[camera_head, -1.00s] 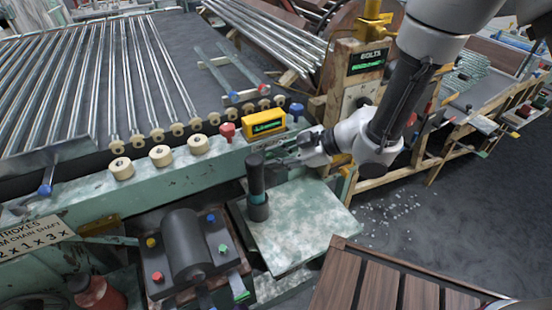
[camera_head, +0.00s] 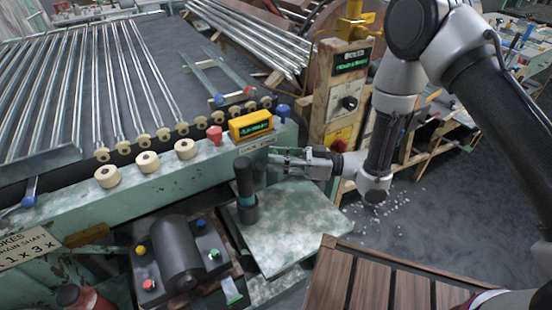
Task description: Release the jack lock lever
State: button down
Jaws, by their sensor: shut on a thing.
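My gripper (camera_head: 283,162) comes in from the right beside the green machine frame, just below a small pale label plate (camera_head: 257,143). Its fingers are shut on a small part, most likely the jack lock lever, which they mostly hide. A black upright handle (camera_head: 244,178) with a teal band stands just left of the fingertips. A narrow gap seems to show between it and the fingers.
A worn pale green plate (camera_head: 295,228) lies below my gripper. A yellow display box (camera_head: 250,125), a red knob (camera_head: 214,134) and several cream rollers line the frame. A wooden control post (camera_head: 342,100) stands behind my arm. A slatted brown top (camera_head: 385,283) is at lower right.

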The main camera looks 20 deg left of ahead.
jog(key=shift+w+d+f+m+y, duration=0.1)
jog(key=shift+f+m+y, duration=0.1)
jog(key=shift+m+y, duration=0.1)
dwell(0.4)
jog(key=c, duration=1.6)
grip_release()
jog(key=v, duration=1.2)
jog(key=shift+w, duration=0.1)
